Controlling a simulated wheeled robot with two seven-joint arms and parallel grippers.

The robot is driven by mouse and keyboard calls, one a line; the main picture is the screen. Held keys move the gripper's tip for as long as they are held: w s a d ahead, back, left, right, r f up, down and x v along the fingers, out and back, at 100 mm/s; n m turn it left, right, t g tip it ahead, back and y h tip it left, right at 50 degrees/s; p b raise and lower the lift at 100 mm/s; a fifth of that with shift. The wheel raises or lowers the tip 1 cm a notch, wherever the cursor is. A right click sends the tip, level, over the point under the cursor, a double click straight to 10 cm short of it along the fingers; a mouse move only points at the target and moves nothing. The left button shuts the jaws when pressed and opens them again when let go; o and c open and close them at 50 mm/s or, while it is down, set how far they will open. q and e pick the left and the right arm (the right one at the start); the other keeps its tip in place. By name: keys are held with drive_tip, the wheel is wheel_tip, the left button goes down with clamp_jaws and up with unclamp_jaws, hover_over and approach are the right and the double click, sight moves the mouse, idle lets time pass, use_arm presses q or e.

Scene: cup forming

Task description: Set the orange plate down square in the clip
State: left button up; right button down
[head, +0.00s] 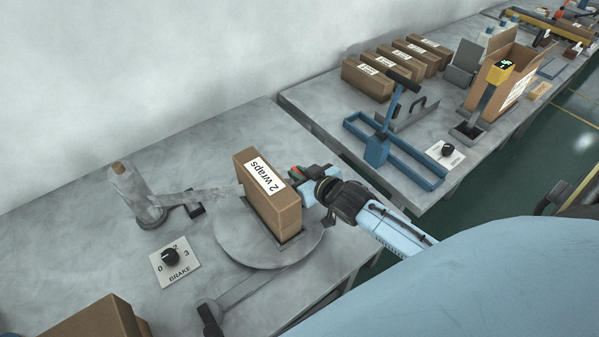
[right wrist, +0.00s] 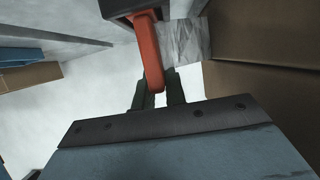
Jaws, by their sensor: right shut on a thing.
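My right gripper (head: 308,180) is beside the right side of a tall brown carton marked "2 wraps" (head: 282,208). In the right wrist view its dark fingers (right wrist: 158,98) are shut on the lower end of a narrow orange plate (right wrist: 150,52). The plate slants slightly, and its upper end meets a dark grey holder (right wrist: 122,8), perhaps the clip. Whether it sits square there I cannot tell. In the head view only a small bit of orange (head: 294,172) shows by the fingers. My left gripper is not in view.
The carton stands on a round grey turntable (head: 235,240). A pale film strip (head: 190,194) runs from a roll post (head: 138,195) to the carton. A brake dial (head: 173,260) is in front. A blue frame (head: 390,145) and several cartons stand on the far table.

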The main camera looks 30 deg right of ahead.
drive_tip(key=shift+f, duration=0.1)
idle(0.5)
drive_tip(key=c, duration=1.4)
unclamp_jaws()
drive_tip(key=shift+o, duration=0.2)
drive_tip(key=p+v, duration=0.1)
drive_tip(key=v, duration=1.2)
drive_tip(key=shift+s, duration=0.25)
